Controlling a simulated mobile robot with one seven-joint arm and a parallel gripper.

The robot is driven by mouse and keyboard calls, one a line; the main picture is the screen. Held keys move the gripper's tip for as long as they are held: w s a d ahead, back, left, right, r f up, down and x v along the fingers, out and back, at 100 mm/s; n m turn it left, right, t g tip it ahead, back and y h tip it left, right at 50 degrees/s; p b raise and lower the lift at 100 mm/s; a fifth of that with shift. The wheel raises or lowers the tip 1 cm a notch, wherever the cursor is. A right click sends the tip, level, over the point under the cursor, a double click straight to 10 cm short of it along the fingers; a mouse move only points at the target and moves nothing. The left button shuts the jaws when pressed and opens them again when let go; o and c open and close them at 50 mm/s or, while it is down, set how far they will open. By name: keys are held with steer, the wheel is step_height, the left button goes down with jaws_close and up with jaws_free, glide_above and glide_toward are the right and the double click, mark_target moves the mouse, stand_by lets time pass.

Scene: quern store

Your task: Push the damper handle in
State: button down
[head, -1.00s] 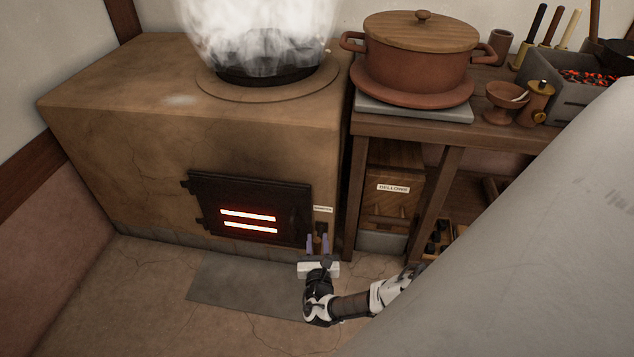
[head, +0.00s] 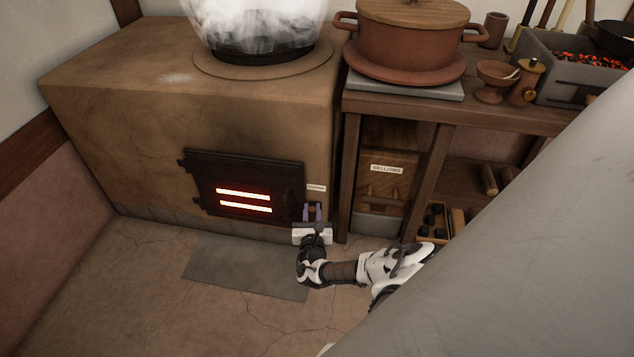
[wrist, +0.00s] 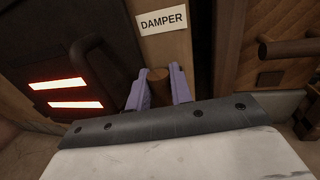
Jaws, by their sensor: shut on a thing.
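The damper handle (wrist: 158,86) is a brown wooden knob under a white label reading DAMPER (wrist: 163,21) in the wrist view. My gripper (wrist: 159,88) has its purple fingers on either side of the knob, shut on it. In the head view my gripper (head: 312,212) is at the lower right front of the clay stove (head: 130,130), just right of the firebox door. The knob is mostly hidden by the fingers there, and how far it stands out from the stove is hard to tell.
The black firebox door (head: 240,170) with two glowing slots is close left of my gripper. A bellows box (head: 386,185) under the wooden bench (head: 445,110) is close right. A grey slab (head: 250,268) lies on the floor before the stove.

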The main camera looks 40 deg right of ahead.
steer(key=shift+w+d, duration=0.2)
steer(key=shift+d, duration=0.2)
steer(key=c, duration=1.3)
jaws_free()
steer(key=p+v, duration=0.4)
steer(key=v, duration=1)
steer(key=shift+w, duration=0.1)
